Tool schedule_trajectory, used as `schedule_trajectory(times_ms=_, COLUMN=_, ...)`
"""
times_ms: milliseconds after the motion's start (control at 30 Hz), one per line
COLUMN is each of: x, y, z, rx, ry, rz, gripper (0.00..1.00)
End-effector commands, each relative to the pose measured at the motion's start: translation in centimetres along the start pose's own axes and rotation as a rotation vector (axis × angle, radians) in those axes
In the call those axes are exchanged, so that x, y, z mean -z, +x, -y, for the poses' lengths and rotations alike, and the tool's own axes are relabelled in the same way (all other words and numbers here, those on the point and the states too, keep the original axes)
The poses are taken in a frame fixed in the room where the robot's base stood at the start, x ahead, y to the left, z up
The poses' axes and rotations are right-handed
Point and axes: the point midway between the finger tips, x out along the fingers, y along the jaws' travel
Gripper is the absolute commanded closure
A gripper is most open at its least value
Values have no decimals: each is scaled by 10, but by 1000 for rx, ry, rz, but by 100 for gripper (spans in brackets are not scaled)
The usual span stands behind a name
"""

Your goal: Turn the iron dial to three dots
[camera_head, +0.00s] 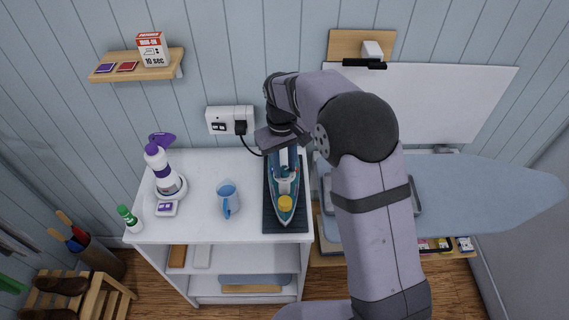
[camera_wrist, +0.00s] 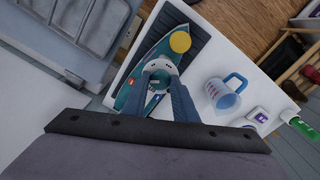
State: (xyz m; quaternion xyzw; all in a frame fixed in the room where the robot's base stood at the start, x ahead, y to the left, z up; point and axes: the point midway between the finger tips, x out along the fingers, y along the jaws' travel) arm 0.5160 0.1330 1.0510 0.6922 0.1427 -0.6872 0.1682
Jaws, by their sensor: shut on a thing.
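The teal iron (camera_head: 291,207) with a yellow cap lies on a dark mat (camera_head: 270,224) on the white cabinet top. It also shows in the wrist view (camera_wrist: 137,88), with the yellow cap (camera_wrist: 180,42) beyond my fingers. My gripper (camera_wrist: 161,72) is over the iron, with its two blue-grey fingers closed around the round teal dial (camera_wrist: 159,84). The dial's dots and its exact setting are too small to read. In the head view my wrist hides the rear part of the iron and the dial.
A blue measuring cup (camera_head: 228,196) stands left of the iron, with a purple-topped spray bottle (camera_head: 158,163) and a green-capped bottle (camera_head: 128,216) farther left. A wall socket (camera_head: 220,121) with a plug is behind. The ironing board (camera_head: 490,195) is at the right.

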Motion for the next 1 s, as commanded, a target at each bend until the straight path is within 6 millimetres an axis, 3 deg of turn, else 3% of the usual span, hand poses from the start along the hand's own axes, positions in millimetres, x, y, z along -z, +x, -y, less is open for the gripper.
schedule_trajectory(times_ms=1000, x=3, y=-2, z=0, rx=1, ry=966, rz=31, gripper=97)
